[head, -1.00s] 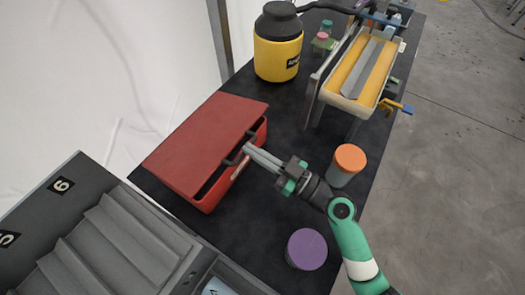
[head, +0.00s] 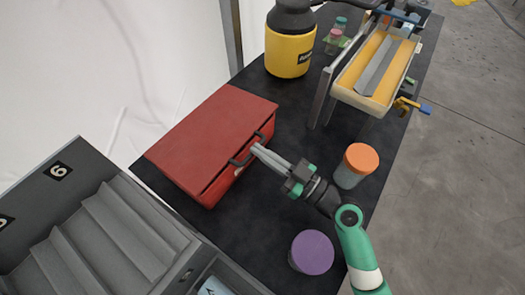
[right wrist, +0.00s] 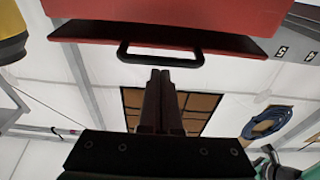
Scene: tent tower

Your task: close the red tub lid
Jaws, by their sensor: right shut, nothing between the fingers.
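The red tub (head: 211,196) stands on the dark table, left of centre in the head view. Its red lid (head: 207,134) lies down over the tub, almost level, with only a thin dark line visible along the front edge. A dark handle (head: 242,159) is at the front edge. My right gripper (head: 256,151) is shut and empty, its fingertips close to the handle. In the right wrist view, the shut fingers (right wrist: 160,73) point towards the dark handle (right wrist: 160,62) and the red lid (right wrist: 170,15); contact is unclear. My left gripper is not in view.
An orange-lidded jar (head: 357,165) stands near my right arm, and a purple-lidded jar (head: 312,252) stands nearer. A yellow canister (head: 289,52) and a yellow-lined trough (head: 362,85) are farther back. A grey ribbed tray (head: 105,235) is at lower left.

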